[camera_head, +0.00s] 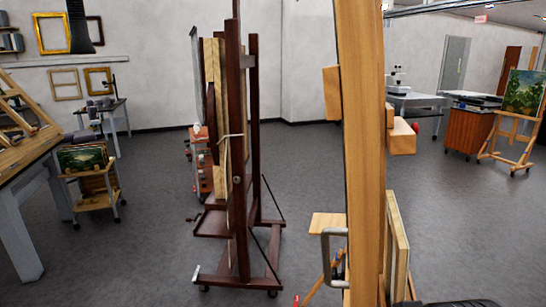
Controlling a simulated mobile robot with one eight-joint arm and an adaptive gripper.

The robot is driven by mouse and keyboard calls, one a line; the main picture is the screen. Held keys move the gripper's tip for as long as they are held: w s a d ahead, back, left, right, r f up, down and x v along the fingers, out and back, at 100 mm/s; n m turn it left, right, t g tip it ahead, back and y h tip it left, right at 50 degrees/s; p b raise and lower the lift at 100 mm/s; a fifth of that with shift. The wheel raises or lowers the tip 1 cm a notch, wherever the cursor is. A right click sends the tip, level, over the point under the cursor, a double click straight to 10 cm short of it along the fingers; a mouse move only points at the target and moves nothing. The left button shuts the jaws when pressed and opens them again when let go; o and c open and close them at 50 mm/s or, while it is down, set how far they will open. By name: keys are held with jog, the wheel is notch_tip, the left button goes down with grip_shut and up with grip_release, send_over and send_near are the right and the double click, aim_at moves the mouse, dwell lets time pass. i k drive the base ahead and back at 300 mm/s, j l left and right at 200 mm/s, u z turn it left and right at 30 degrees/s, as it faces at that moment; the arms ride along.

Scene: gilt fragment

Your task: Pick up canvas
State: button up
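Several things could be the canvas, and I cannot tell which one is meant. A landscape painting (523,92) stands on a light wooden easel (513,138) at the far right. Another painted canvas (84,158) is in a small cart (97,200) at the left. A pale panel (397,250) leans nearly edge-on behind the near wooden post, its face mostly hidden. A wooden-edged panel (213,115) is edge-on at the dark easel (240,170). My gripper is not seen in this view.
A tall light wooden post (362,150) stands close in front, with a grey metal handle (335,258) low on it. A worktable (25,165) is at the left. Empty frames hang on the back wall. Grey floor (145,240) is clear between cart and dark easel.

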aim_at(397, 248)
jog(key=l+u, duration=0.1)
jog(key=l, duration=0.4)
jog(key=k+l, duration=0.15)
jog(key=l, duration=0.3)
jog(key=k+l+u, duration=0.1)
jog(key=l+u, duration=0.2)
jog(key=k+l+u, duration=0.25)
jog(key=l, duration=0.15)
jog(key=i, duration=0.1)
